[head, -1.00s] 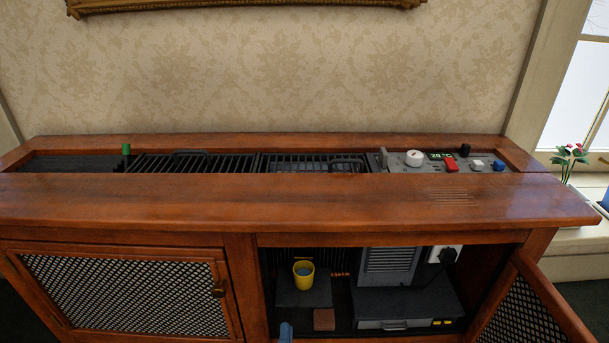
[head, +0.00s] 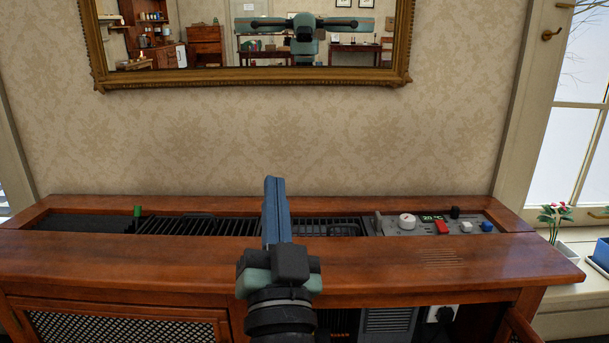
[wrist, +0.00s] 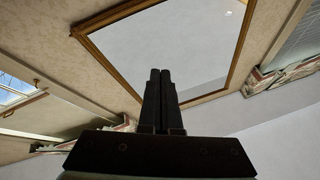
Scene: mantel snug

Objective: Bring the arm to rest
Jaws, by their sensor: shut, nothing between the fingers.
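My gripper (head: 271,182) is raised in front of the wooden cabinet (head: 420,250) in the head view, pointing up and away. Its fingers are together with nothing between them. In the wrist view my gripper (wrist: 160,72) shows two dark fingers side by side, with the gold-framed mirror (wrist: 195,45) and the ceiling beyond. My arm hides part of the cabinet's front and the middle of the grille (head: 225,227).
The cabinet top holds a control panel (head: 440,224) with a white knob (head: 407,220) and a red switch (head: 442,228). The mirror (head: 250,80) hangs above. A flower pot (head: 567,250) stands on the right sill. The right cabinet door (head: 522,328) is open.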

